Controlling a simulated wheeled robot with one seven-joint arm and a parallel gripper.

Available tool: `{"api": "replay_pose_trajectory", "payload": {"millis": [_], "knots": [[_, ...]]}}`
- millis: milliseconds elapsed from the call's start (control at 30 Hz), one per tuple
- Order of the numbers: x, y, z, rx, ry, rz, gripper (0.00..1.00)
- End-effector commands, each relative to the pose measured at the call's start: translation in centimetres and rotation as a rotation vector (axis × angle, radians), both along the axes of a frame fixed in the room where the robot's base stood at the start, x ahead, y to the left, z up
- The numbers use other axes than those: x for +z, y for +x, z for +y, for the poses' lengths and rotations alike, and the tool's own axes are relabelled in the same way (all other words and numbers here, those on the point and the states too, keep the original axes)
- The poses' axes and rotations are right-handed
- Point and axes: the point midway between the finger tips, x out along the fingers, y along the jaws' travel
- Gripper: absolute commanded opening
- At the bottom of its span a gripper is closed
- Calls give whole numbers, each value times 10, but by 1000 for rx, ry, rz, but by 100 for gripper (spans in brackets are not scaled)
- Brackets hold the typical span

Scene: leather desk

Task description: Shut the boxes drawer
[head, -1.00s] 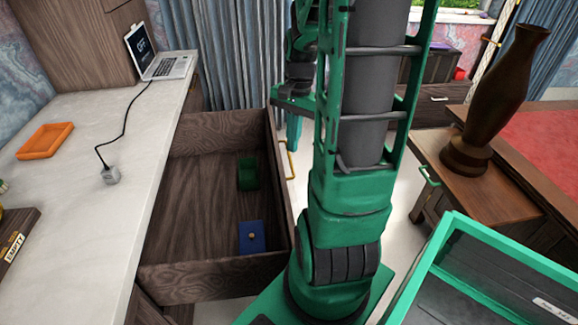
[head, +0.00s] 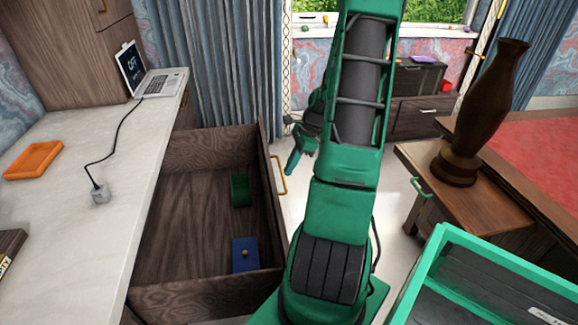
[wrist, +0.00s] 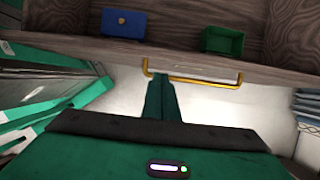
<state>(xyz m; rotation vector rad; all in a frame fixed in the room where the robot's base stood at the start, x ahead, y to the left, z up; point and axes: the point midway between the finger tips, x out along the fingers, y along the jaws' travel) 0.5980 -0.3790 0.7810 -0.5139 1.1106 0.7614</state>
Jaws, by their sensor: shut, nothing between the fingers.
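The boxes drawer (head: 204,284) is pulled far out from under the white desk. Inside it lie a green box (head: 240,189) and a blue box (head: 245,254). Its yellow handle (head: 279,174) is on the front panel, facing right. My gripper (head: 293,165) is to the right of the drawer, just beyond the handle in the head view, with its fingers shut and empty. In the wrist view the shut fingers (wrist: 161,80) point at the drawer front, by the left part of the handle (wrist: 205,81). I cannot tell whether they touch it.
The desk top (head: 115,135) holds a laptop (head: 150,80), an orange tray (head: 33,160) and a corded plug (head: 100,194). A brown vase (head: 482,120) stands on a wooden cabinet at right. A green-rimmed bin (head: 490,285) is at lower right. The floor beyond the drawer is clear.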

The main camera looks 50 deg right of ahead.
Motion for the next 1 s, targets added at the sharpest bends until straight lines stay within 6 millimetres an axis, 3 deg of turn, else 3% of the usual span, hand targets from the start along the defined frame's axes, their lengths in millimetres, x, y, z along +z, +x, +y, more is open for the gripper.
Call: {"api": "replay_pose_trajectory", "payload": {"millis": [200,400,1000], "knots": [[-36,9,12,3,3,2,0],[-56,14,18,3,0,1,0],[-63,16,18,-1,-2,1,0]]}}
